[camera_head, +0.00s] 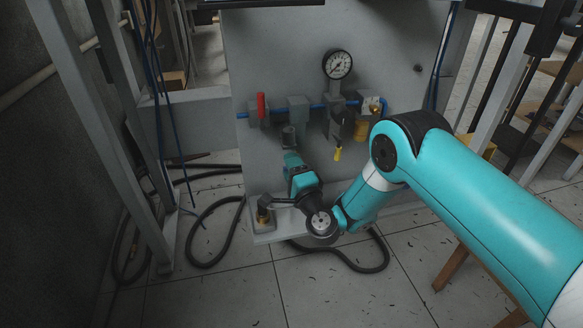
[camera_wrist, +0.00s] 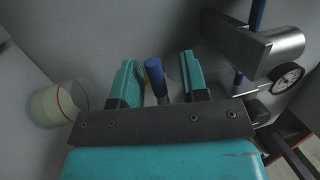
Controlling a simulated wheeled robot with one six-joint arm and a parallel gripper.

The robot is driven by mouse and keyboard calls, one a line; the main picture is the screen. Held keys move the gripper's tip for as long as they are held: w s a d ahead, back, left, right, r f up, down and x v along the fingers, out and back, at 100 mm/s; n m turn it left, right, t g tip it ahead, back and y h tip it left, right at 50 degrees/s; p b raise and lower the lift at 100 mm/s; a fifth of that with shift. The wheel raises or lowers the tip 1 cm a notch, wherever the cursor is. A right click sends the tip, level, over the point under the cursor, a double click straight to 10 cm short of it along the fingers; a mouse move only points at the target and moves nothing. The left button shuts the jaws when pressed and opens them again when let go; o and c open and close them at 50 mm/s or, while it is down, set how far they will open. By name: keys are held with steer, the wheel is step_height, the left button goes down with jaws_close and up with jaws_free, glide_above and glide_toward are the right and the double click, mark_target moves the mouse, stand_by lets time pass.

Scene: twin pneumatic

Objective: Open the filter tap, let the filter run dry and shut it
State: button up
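The grey filter (camera_head: 290,136) hangs from its block on the blue air line of the panel. My gripper (camera_head: 291,156) is just below it, its fingers pointing up. In the wrist view, my gripper (camera_wrist: 160,72) has its two teal fingers spread apart. A blue-ended handle (camera_wrist: 154,76), apparently the filter tap, stands between them, nearer the left finger. A gap shows on its right, so the fingers do not clamp it. The tap is hidden behind my gripper in the head view. I cannot tell its setting or any liquid in the filter.
A red-handled valve (camera_head: 262,108) is left of the filter. A pale cup with a red ring (camera_wrist: 60,103) is left of my fingers. A black hose (camera_head: 207,262) lies on the floor.

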steer(key=shift+a, duration=0.15)
steer(key=shift+f+b, duration=0.1)
steer(key=shift+b, duration=0.2)
steer(key=b, duration=0.4)
steer(key=shift+s+f, duration=0.25)
steer(key=shift+f, duration=0.15)
steer(key=r+b+v, duration=0.1)
steer(key=b+v, duration=0.9)
steer(key=v, duration=0.7)
